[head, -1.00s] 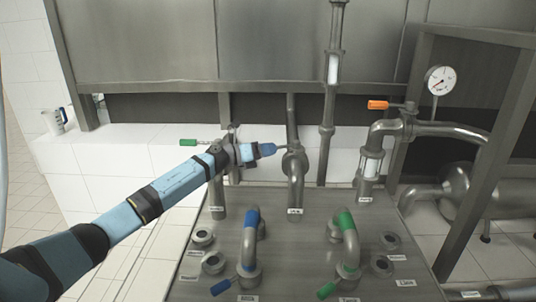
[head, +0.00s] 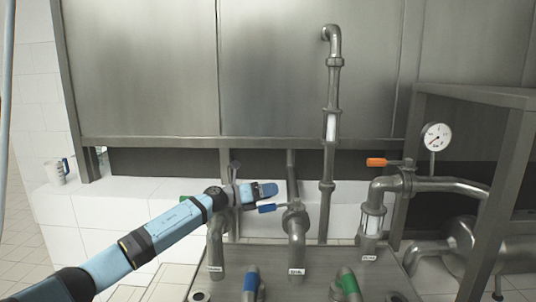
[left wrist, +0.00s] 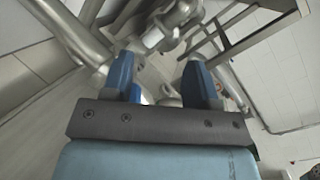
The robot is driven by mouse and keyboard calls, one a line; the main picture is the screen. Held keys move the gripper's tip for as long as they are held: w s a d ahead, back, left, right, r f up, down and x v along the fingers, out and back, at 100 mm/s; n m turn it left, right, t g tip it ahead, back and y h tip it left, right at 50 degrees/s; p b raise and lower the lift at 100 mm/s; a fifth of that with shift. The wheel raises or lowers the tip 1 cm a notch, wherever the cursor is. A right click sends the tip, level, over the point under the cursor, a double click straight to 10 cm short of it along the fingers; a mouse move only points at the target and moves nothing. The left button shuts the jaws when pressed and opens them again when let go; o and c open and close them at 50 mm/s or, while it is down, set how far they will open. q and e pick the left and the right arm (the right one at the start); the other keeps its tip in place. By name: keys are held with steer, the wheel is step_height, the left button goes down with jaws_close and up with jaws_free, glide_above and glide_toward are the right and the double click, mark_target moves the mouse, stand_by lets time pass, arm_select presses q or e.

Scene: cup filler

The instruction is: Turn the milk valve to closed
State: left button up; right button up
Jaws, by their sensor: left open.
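A steel valve (head: 295,216) sits on the middle standing pipe. Its blue handle (head: 267,208) points left, roughly level. I cannot read the small pipe labels well enough to be sure which is milk. My left gripper (head: 268,190) is just above the blue handle in the head view, apart from it in the picture. In the left wrist view, the left gripper's two blue fingers (left wrist: 161,80) are spread apart. A small blue patch (left wrist: 170,102) shows low between them, likely the handle. My right gripper is not in view.
An orange-handled valve (head: 377,162) and a gauge (head: 437,137) stand at the right. A tall pipe (head: 328,150) rises behind the middle valve. Blue (head: 251,284) and green (head: 347,282) banded pipes are at the front. A mug (head: 57,172) stands on the tiled ledge.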

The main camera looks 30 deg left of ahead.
arm_select(q)
step_height(320, 180, up, 14)
steer(key=p, duration=0.1)
steer(key=shift+r, duration=0.15)
